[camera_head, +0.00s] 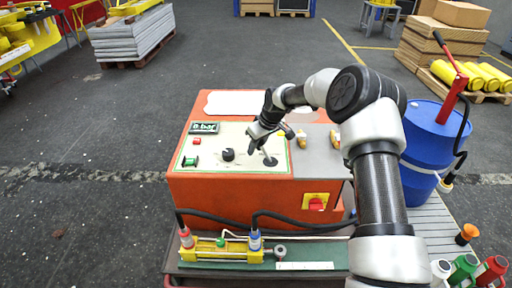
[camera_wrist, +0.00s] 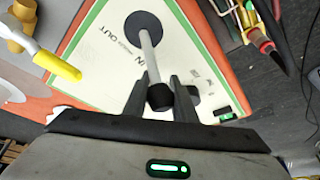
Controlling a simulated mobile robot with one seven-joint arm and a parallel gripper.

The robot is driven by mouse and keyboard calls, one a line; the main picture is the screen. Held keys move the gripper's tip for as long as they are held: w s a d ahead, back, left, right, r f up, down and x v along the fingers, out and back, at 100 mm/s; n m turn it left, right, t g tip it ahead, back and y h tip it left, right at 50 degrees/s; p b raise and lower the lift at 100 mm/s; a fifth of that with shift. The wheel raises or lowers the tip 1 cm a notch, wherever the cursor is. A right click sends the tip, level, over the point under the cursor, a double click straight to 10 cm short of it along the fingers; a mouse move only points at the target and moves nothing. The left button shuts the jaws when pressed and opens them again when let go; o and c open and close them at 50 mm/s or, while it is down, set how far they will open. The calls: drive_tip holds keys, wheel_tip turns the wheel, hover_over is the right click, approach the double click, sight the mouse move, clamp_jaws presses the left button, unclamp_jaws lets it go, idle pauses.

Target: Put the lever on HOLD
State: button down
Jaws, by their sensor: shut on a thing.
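The lever (camera_wrist: 148,58) is a thin grey rod with a black knob, rising from a round black base on the white control panel (camera_wrist: 98,62). In the wrist view my gripper (camera_wrist: 160,92) is shut on the lever's black knob, with one dark finger on each side. Panel letters reading "IN" and "OUT" show beside the lever; I cannot make out the word HOLD. In the head view my gripper (camera_head: 260,146) is over the right part of the panel, at the lever (camera_head: 269,158). The lever leans, and its exact setting cannot be told.
The orange console (camera_head: 230,190) carries a black dial (camera_head: 228,154), a green display (camera_head: 204,128) and a red switch (camera_head: 316,203). A yellow cylinder (camera_head: 228,250) with hoses lies in front. A blue drum (camera_head: 428,140) with a red-handled pump stands at the right.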

drive_tip(key=shift+d+r+y+b, duration=0.15)
drive_tip(key=shift+d+y+b, duration=0.3)
drive_tip(key=shift+d+y, duration=0.3)
drive_tip(key=shift+d+r+m+y+b, duration=0.2)
drive_tip(key=shift+d+m+y+b, duration=0.15)
drive_tip(key=shift+y+b, duration=0.4)
drive_tip(key=shift+d+r+y, duration=0.3)
drive_tip(key=shift+d+r, duration=0.2)
drive_tip(key=c, duration=1.4)
unclamp_jaws()
drive_tip(key=shift+d, duration=0.1)
drive_tip(key=shift+c, duration=0.2)
drive_tip(key=shift+r, duration=0.15)
drive_tip(key=p+v, duration=0.1)
drive_tip(key=v, duration=1.6)
drive_tip(key=shift+p, duration=0.4)
